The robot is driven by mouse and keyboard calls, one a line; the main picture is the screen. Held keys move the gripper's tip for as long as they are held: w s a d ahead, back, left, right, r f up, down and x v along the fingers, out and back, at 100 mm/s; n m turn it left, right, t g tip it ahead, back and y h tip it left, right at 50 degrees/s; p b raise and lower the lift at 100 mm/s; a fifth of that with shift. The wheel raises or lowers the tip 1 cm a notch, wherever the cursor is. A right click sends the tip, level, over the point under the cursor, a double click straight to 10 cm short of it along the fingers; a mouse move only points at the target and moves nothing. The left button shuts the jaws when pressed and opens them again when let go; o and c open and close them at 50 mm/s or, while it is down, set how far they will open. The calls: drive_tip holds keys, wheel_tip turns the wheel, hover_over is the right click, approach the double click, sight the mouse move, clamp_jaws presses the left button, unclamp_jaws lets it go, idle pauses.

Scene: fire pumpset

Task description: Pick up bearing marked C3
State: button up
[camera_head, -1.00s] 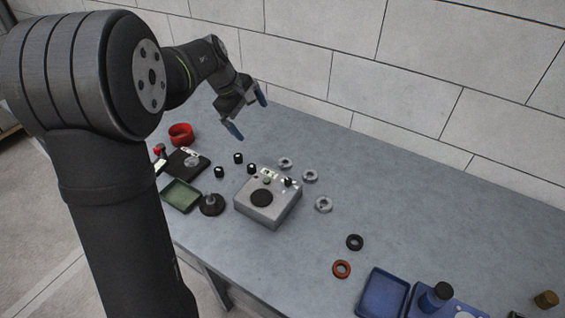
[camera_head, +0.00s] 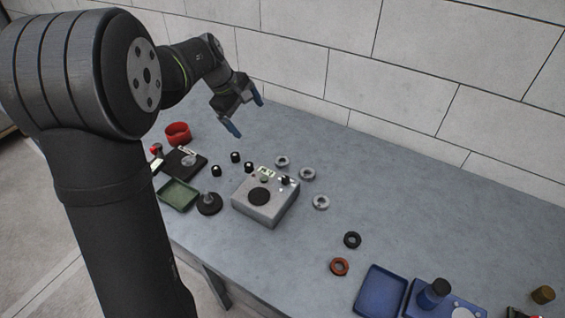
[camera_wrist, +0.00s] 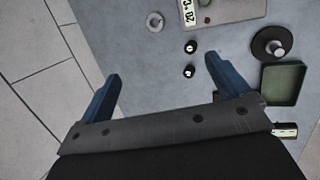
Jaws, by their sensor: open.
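Three grey metal bearings lie flat on the table, right of the grey box in the head view: a back one (camera_head: 282,161), a middle one (camera_head: 307,174) and a front one (camera_head: 321,202). Their markings are too small to read, so I cannot tell which is C3. My gripper (camera_head: 247,115) is open and empty, above the table near the wall, back and left of the bearings. In the wrist view, one bearing (camera_wrist: 155,22) shows beyond the open fingers (camera_wrist: 163,68), and part of another shows at the top edge.
The grey box (camera_head: 266,199) with a dark round pad stands beside the bearings. Several small black-and-white pieces (camera_head: 235,157) lie left of it, with a green tray (camera_head: 179,195) and black stand (camera_head: 209,204). A black ring (camera_head: 352,240), red ring (camera_head: 340,267) and blue tray (camera_head: 381,291) lie right.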

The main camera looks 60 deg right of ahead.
drive_tip(key=c, duration=0.5)
drive_tip(key=m+t, duration=0.2)
drive_tip(key=m, duration=1.6)
approach(281, 159)
drive_tip(key=shift+s+a+f, duration=0.5)
drive_tip(key=shift+s+f, duration=0.35)
drive_tip(key=shift+w+d+x, duration=0.15)
drive_tip(key=shift+x, duration=1.35)
drive_tip(key=shift+w+d+x, duration=0.15)
drive_tip(key=shift+x, duration=1.4)
